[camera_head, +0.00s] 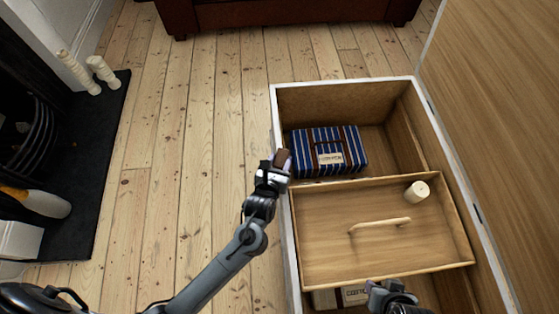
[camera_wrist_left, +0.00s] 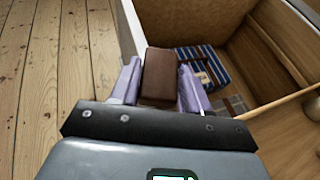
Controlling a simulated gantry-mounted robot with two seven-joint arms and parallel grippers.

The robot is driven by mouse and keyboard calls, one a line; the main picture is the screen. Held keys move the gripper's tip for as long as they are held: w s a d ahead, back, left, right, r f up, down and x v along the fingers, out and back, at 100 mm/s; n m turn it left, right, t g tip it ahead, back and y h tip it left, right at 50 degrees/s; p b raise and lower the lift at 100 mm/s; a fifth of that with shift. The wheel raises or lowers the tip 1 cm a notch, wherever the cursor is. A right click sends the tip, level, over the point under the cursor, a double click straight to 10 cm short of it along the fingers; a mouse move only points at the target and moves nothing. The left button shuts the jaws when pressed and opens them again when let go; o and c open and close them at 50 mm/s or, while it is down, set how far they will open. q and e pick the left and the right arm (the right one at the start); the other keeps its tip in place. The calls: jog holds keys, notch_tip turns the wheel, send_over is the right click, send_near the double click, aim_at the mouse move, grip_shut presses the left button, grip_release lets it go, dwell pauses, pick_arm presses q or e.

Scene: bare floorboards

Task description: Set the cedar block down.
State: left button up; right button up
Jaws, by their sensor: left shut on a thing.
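The cedar block (camera_head: 283,156) is a small reddish-brown block between the fingers of my left gripper (camera_head: 274,165). In the left wrist view the cedar block (camera_wrist_left: 160,76) sits between the two pale purple fingers of the left gripper (camera_wrist_left: 160,88), which is shut on it. The gripper and block appear at the left wall of an open wooden chest (camera_head: 276,112). I cannot tell their exact height above the rim. My right gripper (camera_head: 380,292) shows only in part at the bottom edge, over the chest's near end; its finger opening is unclear.
The chest holds a blue striped box (camera_head: 347,142) at its far end and a wooden tray (camera_head: 320,245) with a handle (camera_head: 380,226) and a cream cylinder (camera_head: 417,191). Another package (camera_head: 350,295) is partly hidden below. Bare floorboards (camera_head: 190,130) lie left; a fireplace hearth (camera_head: 100,145) stands beyond.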

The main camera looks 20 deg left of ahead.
pick_arm(q)
jog(key=shift+f+b, duration=0.45)
jog(key=shift+f, duration=0.15)
jog(key=o, duration=1.1)
jog(key=shift+s+r, duration=0.1)
